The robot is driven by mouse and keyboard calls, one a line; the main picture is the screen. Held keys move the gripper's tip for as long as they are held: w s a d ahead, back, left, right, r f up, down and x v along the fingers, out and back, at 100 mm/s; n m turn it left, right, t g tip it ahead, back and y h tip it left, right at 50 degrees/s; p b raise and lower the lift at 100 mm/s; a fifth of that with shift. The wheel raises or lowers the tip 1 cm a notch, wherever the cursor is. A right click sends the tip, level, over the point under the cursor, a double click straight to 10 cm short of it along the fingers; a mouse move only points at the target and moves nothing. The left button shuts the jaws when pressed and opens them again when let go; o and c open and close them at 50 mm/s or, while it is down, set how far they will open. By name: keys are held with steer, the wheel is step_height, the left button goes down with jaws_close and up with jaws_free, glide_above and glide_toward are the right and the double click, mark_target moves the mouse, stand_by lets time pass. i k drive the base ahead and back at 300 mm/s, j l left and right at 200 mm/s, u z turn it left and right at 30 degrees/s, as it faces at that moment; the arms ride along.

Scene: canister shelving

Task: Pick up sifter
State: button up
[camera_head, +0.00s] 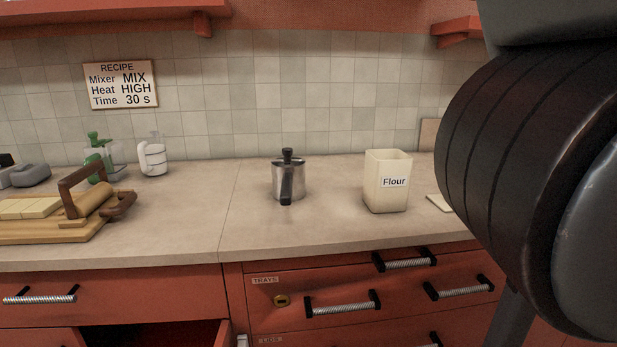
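A small metal canister with a black knob on top and a black handle facing me, which looks like the sifter (289,178), stands upright on the counter near the middle of the view. It stands apart from the cream flour container (386,182) on its right, which bears a "Flour" label. A large dark part of my own arm fills the right side of the view. My gripper is not in view, so its state does not show.
The counter (200,215) is clear around the metal canister. A wooden board (45,232) with a press-like tool lies at left. White and green kitchen items stand behind it. Red drawers with handles (342,304) are below; one at lower left stands open. Red shelves hang above.

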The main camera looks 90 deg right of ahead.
mark_target(288, 181)
steer(key=z, duration=1.65)
